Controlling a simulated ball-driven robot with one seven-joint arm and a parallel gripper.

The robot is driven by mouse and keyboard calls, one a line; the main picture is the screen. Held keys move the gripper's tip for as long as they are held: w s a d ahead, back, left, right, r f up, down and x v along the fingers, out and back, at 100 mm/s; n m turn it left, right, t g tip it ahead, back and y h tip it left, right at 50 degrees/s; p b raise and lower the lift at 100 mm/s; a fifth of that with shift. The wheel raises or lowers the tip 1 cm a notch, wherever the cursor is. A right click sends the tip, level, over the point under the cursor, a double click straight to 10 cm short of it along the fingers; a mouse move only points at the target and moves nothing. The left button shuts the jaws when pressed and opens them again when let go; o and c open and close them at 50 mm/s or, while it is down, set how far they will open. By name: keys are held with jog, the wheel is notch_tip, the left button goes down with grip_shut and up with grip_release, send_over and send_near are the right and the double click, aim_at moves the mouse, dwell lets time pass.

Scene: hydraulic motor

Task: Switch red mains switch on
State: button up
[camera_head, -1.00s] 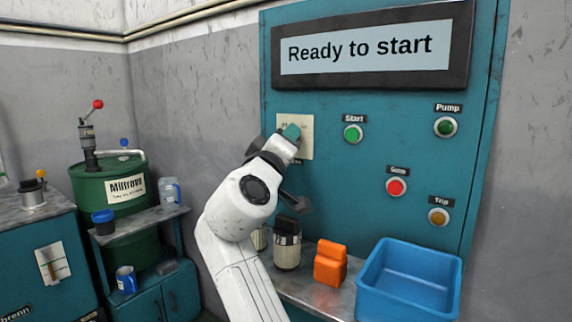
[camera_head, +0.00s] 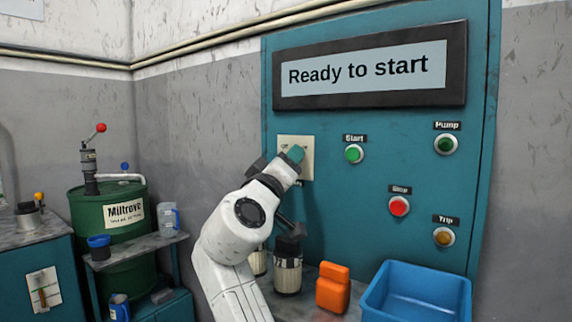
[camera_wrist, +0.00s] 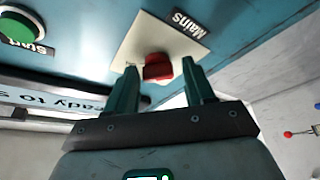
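The red mains switch (camera_wrist: 158,67) is a knob on a cream plate labelled "Mains" in the wrist view. The same plate (camera_head: 307,146) is on the teal panel in the head view, where my gripper hides the knob. My gripper (camera_wrist: 160,76) is open, its two green fingers on either side of the knob. A gap shows beside each finger; contact cannot be made out. In the head view my gripper (camera_head: 296,153) is right in front of the plate. The panel display (camera_head: 365,69) reads "Ready to start".
Right of the plate are the Start button (camera_head: 354,153), Pump light (camera_head: 445,144), red Stop button (camera_head: 399,205) and Trip light (camera_head: 444,236). Below stand an orange block (camera_head: 333,288), a blue bin (camera_head: 420,282) and a jar (camera_head: 288,275). A green barrel (camera_head: 112,215) stands left.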

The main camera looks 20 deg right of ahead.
jog(key=shift+o, duration=0.8)
jog(key=shift+r, duration=0.1)
jog(key=v, duration=1)
jog(key=shift+s+a, duration=0.25)
jog(key=shift+s, duration=0.05)
